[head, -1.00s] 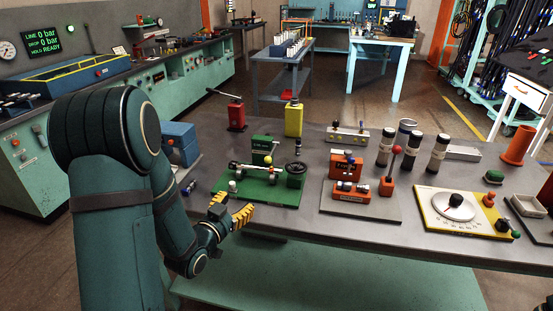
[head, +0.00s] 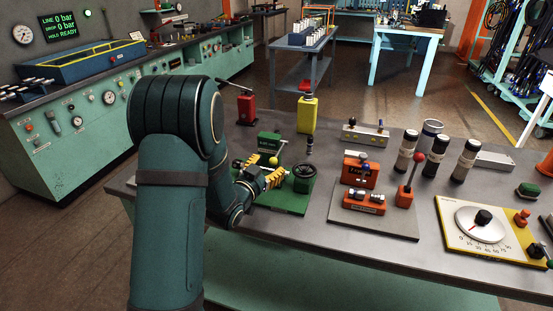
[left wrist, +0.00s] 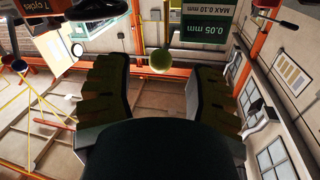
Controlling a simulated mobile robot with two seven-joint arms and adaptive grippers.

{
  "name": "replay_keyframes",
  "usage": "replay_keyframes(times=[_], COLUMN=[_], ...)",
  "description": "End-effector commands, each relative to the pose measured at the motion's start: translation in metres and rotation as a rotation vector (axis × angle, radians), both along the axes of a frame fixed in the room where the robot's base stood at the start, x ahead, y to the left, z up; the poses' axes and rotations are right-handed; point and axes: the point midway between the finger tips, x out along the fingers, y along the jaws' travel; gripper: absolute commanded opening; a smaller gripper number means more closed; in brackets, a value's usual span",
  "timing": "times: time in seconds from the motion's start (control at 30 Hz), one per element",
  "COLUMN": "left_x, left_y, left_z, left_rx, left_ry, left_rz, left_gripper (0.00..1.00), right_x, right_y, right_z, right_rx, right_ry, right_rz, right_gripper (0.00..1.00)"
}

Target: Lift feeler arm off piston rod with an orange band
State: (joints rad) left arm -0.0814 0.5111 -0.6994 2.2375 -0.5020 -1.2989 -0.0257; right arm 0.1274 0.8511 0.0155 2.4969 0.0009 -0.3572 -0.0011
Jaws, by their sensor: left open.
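A green fixture (head: 287,208) stands on the bench and carries a green box (head: 269,145) and a black handwheel (head: 304,172). A yellow ball knob (head: 273,161), apparently on the feeler arm, sits in front of the green box. My left gripper (head: 265,180) is over the fixture, just below the knob in the head view, and hides most of the piston rod. No orange band can be made out. In the left wrist view the left gripper (left wrist: 162,92) is open and empty, with the yellow ball (left wrist: 161,60) beyond and between its fingertips. My right gripper is out of view.
An orange rig (head: 361,172) on a grey plate stands right of the fixture, with dark cylinders (head: 465,160) behind and a dial panel (head: 482,222) at far right. A red (head: 246,108) and a yellow jack (head: 307,114) stand at the bench's back edge.

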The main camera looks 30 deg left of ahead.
Motion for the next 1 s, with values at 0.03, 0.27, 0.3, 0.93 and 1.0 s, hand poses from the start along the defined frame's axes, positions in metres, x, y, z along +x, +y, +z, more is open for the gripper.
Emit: replay_keyframes(times=[0.03,0.27,0.3,0.93,1.0], left_x=[0.010,0.041,0.044,0.050,0.050], left_y=[0.000,0.002,0.002,0.002,0.002], left_z=[-0.001,-0.001,0.000,0.000,0.000], left_rx=[0.003,0.002,0.002,0.000,0.000], left_ry=[0.000,0.000,-0.001,0.000,0.000], left_rz=[-0.002,0.000,0.000,0.001,0.000], left_gripper=[0.55,0.55,0.55,0.00,0.00], right_x=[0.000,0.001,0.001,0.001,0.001], right_y=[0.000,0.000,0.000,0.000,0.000], right_z=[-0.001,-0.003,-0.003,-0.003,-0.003], right_rx=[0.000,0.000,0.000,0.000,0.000], right_ry=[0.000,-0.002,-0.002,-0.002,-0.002], right_rz=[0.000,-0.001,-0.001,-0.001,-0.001], right_gripper=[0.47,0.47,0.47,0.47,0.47])
